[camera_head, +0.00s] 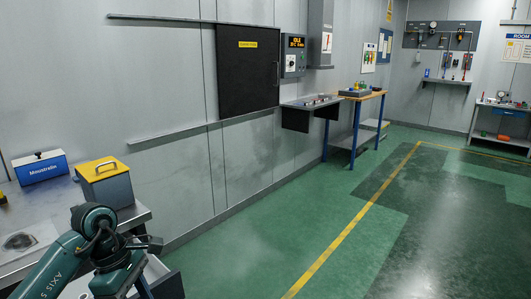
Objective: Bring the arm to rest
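One of my arms, dark green with black joints, comes in at the lower left corner. It rises to a bent joint and then turns down toward the bottom edge, in front of the grey bench. I cannot make out gripper fingers on it. My other arm is not in view.
A grey bench (137,214) at the left holds a blue box (41,170) and a grey container with a yellow lid (104,182). A wall shelf (303,115) and a wooden-topped table (362,94) stand farther along. The green floor (270,225) is open, with a yellow line.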

